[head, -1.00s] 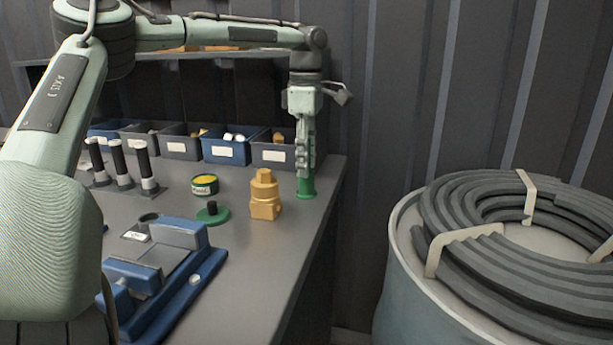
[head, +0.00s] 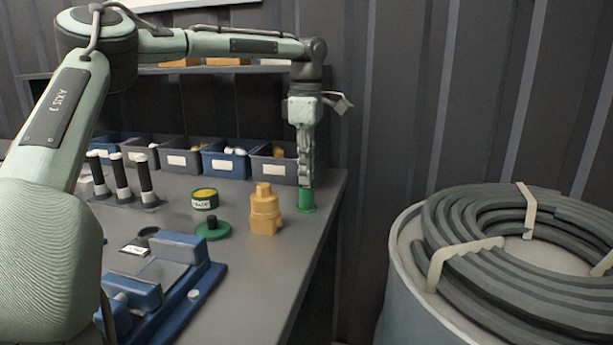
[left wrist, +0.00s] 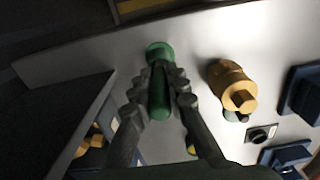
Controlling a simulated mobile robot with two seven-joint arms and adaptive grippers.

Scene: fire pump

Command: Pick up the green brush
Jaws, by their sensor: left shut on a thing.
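The green brush (head: 306,201) stands upright on the bench near its far right corner, its round green base on the top. My left gripper (head: 305,175) comes down on it from above and is shut on its upper part. In the left wrist view the green brush (left wrist: 160,92) lies between the two dark fingertips (left wrist: 160,98), which touch it on both sides. The fingers hide much of its handle in the head view. My right gripper is not in view.
A yellow brass fitting (head: 265,212) stands close left of the brush. A green disc with a black knob (head: 213,231), a small tin (head: 204,199) and a blue fixture (head: 165,275) are further left. Bins (head: 226,162) line the back. A hose drum (head: 400,255) stands right.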

